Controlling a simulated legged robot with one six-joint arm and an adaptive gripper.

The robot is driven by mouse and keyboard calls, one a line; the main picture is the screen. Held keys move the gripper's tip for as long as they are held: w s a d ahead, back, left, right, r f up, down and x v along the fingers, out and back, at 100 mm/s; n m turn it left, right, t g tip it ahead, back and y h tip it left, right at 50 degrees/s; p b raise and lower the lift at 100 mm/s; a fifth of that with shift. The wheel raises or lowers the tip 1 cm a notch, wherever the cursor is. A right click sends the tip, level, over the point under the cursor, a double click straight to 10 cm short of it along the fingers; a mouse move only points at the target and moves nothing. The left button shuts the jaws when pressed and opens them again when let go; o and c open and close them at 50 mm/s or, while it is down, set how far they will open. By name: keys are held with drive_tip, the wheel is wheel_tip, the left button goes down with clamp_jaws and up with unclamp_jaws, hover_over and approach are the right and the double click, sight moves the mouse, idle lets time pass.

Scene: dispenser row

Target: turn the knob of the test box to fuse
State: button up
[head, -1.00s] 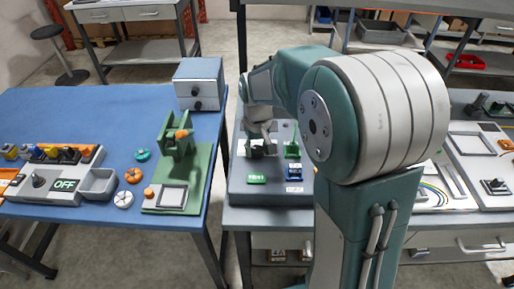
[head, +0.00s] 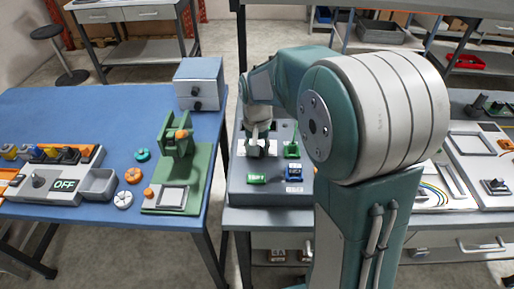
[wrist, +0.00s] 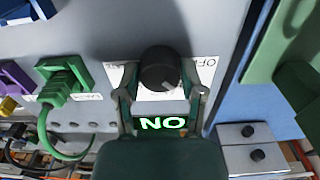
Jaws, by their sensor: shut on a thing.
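The grey test box (head: 236,190) stands on the bench right of the blue table. Its round black knob (wrist: 160,68) sits on a white plate in the wrist view, between the fingers of my gripper (wrist: 163,84). My gripper is shut on the knob, one finger at each side; in the head view it also shows over the box (head: 259,148). A lit green display (wrist: 162,123) beside the knob shows "NO" in the wrist view, which reads as ON upside down. A partly covered label reads like OFF (wrist: 207,64). The knob's pointer is not clear.
A green plug with a cable (wrist: 62,82) sits beside the knob. A blue part (head: 294,172) sits at the box's near side. The blue table (head: 110,108) holds a green stand (head: 190,170), a two-knob box (head: 198,72) and a panel showing OFF (head: 65,186).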

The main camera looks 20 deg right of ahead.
drive_tip(key=shift+f, duration=0.15)
drive_tip(key=o, duration=1.2)
drive_tip(key=shift+c, duration=0.2)
drive_tip(key=shift+a, duration=0.1)
wheel_tip(320, 180, up, 12)
drive_tip(key=shift+w, duration=0.1)
drive_tip(key=s+n+t, duration=0.3)
drive_tip(key=s+t, duration=0.2)
drive_tip(key=s, duration=1.6)
drive_tip(key=shift+n+t, duration=0.3)
